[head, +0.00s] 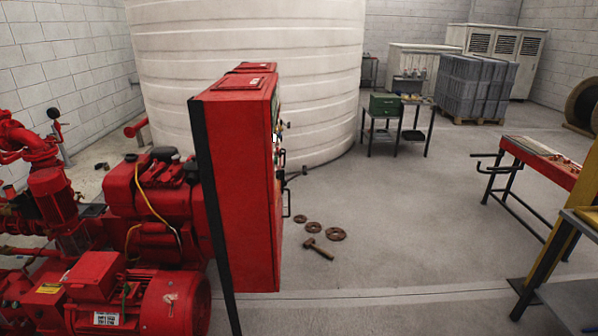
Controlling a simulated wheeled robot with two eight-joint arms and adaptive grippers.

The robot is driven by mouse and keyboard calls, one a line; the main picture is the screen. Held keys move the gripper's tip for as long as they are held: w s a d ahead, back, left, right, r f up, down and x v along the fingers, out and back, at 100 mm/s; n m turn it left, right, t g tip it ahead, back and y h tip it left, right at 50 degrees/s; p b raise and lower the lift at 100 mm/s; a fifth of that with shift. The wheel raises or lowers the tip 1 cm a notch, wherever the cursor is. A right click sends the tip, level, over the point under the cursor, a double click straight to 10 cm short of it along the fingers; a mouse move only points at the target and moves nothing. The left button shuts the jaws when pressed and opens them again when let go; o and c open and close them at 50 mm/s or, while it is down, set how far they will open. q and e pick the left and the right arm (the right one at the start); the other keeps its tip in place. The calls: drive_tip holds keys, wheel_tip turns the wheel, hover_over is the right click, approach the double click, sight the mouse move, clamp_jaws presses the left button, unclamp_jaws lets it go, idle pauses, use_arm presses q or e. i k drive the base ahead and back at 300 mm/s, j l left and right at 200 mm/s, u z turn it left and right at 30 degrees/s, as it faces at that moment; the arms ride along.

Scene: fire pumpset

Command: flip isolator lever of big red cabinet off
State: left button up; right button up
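The big red cabinet (237,180) stands upright in the middle of the head view, beside the red pump set. I see it from its side, with its front facing right and strongly foreshortened. Small knobs and fittings (281,127) stick out along the upper front edge. A dark handle-like part (296,173) juts out at mid height, and a black looped handle (287,204) sits lower. I cannot tell which of these is the isolator lever or how it is set. Neither of my grippers is in view.
A red engine and pump set (150,215) fills the left. A large white tank (250,50) stands behind the cabinet. Rusty flanges and a hammer (318,249) lie on the floor to the right. A red-topped bench (545,160) stands far right. The middle floor is mostly clear.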

sight(305, 169)
drive_tip(key=i+l, duration=0.15)
drive_tip(key=l, duration=0.2)
drive_tip(key=i+l, duration=0.2)
drive_tip(key=i, duration=0.25)
drive_tip(key=i+l, duration=0.15)
drive_tip(key=i, duration=0.25)
drive_tip(key=i+l, duration=0.2)
drive_tip(key=i, duration=0.25)
drive_tip(key=i+l, duration=0.15)
drive_tip(key=i, duration=0.3)
drive_tip(key=i+l, duration=0.2)
drive_tip(key=i, duration=0.25)
drive_tip(key=u, duration=0.05)
